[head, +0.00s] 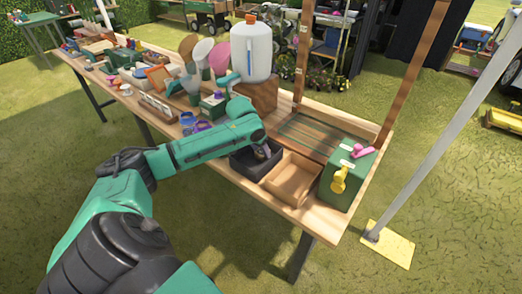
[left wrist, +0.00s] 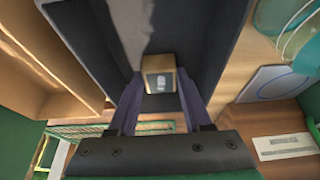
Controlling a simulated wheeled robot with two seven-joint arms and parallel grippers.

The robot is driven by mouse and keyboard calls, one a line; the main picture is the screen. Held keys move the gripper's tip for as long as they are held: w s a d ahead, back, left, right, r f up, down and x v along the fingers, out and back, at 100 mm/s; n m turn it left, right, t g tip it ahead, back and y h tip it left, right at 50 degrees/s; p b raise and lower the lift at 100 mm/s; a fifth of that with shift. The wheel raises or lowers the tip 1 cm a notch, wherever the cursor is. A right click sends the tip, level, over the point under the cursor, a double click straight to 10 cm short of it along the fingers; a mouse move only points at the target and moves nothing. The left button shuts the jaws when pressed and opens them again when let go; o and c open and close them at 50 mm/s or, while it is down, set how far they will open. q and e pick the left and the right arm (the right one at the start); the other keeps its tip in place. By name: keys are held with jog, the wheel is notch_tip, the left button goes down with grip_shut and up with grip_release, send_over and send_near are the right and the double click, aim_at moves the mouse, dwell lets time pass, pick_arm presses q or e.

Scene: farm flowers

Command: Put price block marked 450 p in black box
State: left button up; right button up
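The black box (head: 243,166) stands near the front edge of the wooden table and fills the upper middle of the left wrist view (left wrist: 204,30). My left gripper (head: 262,152) reaches down into it. In the left wrist view my left gripper (left wrist: 160,82) has its fingers on either side of a small wooden block (left wrist: 160,64) and appears shut on it. The block has a grey-white label facing the camera; its marking is too blurred to read. The block is within the box's walls; I cannot tell whether it touches the floor. My right gripper is not in view.
An open wooden box (head: 293,178) stands right beside the black box. A green box with a yellow tap (head: 340,180) is at the table's right end. A white jug (head: 251,50) on a wooden block stands behind. Pots and tools crowd the table's left.

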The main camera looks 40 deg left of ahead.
pick_arm(q)
jog(key=o, duration=0.4)
jog(key=shift+c, duration=0.2)
jog(key=shift+r, duration=0.15)
jog(key=v, duration=1.1)
jog(key=shift+s+r, duration=0.15)
jog(key=shift+r, duration=0.25)
